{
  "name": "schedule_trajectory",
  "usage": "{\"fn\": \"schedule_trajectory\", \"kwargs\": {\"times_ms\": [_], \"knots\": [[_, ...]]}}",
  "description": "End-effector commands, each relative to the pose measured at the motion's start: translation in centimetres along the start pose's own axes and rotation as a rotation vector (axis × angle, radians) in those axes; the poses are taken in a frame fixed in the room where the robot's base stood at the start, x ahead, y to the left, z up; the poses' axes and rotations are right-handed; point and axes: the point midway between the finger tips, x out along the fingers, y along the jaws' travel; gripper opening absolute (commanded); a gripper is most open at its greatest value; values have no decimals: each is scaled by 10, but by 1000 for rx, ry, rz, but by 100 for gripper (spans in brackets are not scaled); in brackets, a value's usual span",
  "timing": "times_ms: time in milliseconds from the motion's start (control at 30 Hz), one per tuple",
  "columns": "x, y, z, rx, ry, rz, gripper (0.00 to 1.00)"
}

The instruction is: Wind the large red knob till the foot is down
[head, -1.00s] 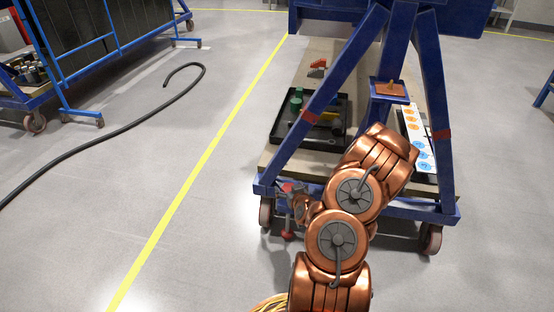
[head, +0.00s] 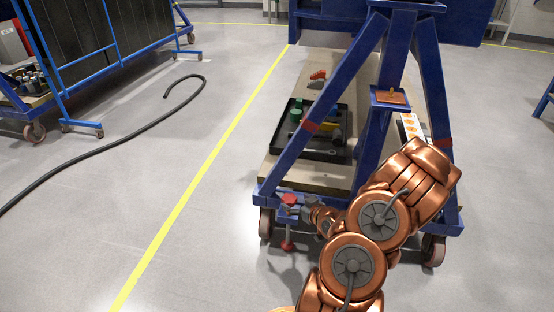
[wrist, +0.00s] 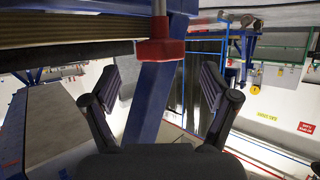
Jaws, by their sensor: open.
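The large red knob (head: 289,200) sits on top of a vertical screw at the near left corner of the blue cart. In the wrist view, which is upside down, the knob (wrist: 160,49) shows with its rod. The red foot (head: 287,246) is at the screw's lower end, close to the floor; I cannot tell whether it touches. My gripper (head: 308,206) is just right of the knob. In the wrist view my gripper (wrist: 160,85) has its fingers wide apart with nothing held, and the knob appears beyond the fingertips, apart from them.
The blue cart frame (head: 340,85) has a sloping leg close behind the knob. A black tray (head: 325,155) with parts lies on its wooden deck. A black hose (head: 130,125) lies on the floor to the left, past a yellow line (head: 190,190).

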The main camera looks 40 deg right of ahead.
Motion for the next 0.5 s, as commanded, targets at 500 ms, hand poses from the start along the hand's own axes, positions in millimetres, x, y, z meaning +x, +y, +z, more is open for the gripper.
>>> {"fn": "schedule_trajectory", "kwargs": {"times_ms": [500], "knots": [[-34, -7, -14, -20, -41, -19, 86]]}}
